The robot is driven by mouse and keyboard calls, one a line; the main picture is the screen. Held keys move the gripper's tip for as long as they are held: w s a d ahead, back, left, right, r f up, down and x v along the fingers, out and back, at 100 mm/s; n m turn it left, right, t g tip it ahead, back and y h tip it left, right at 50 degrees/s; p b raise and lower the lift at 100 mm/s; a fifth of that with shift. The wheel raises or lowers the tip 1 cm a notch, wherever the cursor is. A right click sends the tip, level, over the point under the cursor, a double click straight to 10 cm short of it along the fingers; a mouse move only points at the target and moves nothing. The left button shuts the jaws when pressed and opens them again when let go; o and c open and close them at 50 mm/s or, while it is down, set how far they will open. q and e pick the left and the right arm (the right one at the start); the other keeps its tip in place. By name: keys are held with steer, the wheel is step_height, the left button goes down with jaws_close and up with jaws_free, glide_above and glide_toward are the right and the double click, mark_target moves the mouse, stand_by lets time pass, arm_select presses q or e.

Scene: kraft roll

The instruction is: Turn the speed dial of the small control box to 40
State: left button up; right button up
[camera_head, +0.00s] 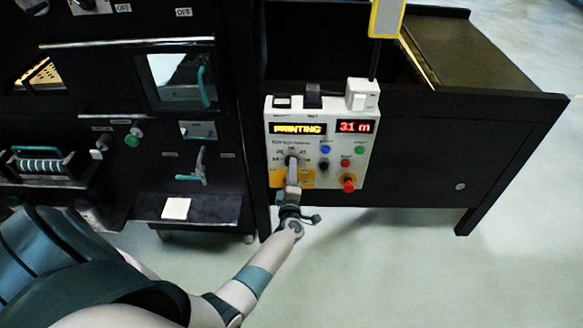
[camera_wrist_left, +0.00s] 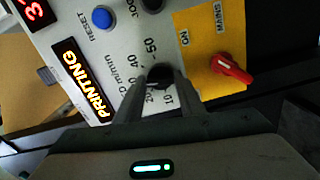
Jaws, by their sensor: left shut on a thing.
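The small control box (camera_head: 338,148) is a pale panel on the front of the dark machine. Its displays read "PRINTING" (camera_head: 297,128) and "31 m" (camera_head: 355,127). The black speed dial (camera_wrist_left: 160,73) sits among printed marks; 10, 20, 40 and 50 show in the left wrist view. My left gripper (camera_wrist_left: 159,88) is shut on the dial, a finger on either side. The fingers cover part of the dial and scale, so I cannot tell its exact setting. In the head view my left gripper (camera_head: 292,168) hides most of the dial. My right gripper is not in view.
Near the dial are a blue reset button (camera_wrist_left: 103,18), a black jog control (camera_wrist_left: 152,4) and a red mains switch (camera_wrist_left: 231,69) on a yellow plate. A green button (camera_head: 360,150) sits at the panel's right. Dark cabinets flank the box; open floor (camera_head: 400,260) lies in front.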

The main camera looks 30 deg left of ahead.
arm_select(q)
steer(key=shift+f+m+p, duration=0.15)
steer(key=shift+m+p, duration=1.2)
steer(key=shift+m, duration=2.15)
steer(key=o, duration=1)
steer(key=shift+o, duration=0.2)
steer(key=p+v, duration=0.5)
steer(key=v, duration=1.2)
steer(key=shift+s, duration=0.25)
